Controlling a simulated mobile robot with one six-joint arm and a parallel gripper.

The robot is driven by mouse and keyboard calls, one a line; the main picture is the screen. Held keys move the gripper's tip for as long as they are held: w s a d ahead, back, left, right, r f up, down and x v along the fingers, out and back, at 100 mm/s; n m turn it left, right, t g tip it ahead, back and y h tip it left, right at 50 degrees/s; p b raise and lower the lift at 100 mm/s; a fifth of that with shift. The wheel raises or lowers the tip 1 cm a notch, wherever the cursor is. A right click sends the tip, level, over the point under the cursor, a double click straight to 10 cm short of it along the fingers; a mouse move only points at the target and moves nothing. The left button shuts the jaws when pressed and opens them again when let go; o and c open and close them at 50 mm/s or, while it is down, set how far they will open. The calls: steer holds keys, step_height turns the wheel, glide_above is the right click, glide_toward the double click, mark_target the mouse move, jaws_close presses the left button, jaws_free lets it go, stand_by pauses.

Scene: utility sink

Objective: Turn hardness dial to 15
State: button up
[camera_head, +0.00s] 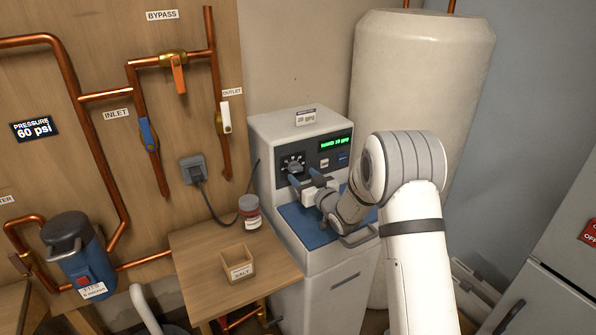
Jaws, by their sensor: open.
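The hardness dial (292,162) is a dark round knob with a pale marked scale on the softener's control panel. Its pointer setting is too small to read. The green display (335,144) to its right shows text ending in "gpg", with a number that looks like 10 or 20. My gripper (304,176) is open and empty, its two dark fingers pointing at the panel just below and right of the dial. I cannot tell whether a fingertip touches it. The lower part of the dial is close to the fingers and partly hidden.
The softener cabinet (310,270) has a blue lid (303,224) under my wrist. A white tank (420,70) stands behind. A small table (205,280) at left holds an open wooden box (238,263) and a jar (250,211). A cable (215,208) hangs left of the cabinet.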

mark_target(297, 171)
steer(key=shift+x, duration=1.6)
steer(key=shift+s, duration=0.1)
steer(key=shift+c, duration=0.3)
steer(key=c, duration=0.9)
steer(key=shift+a, duration=0.1)
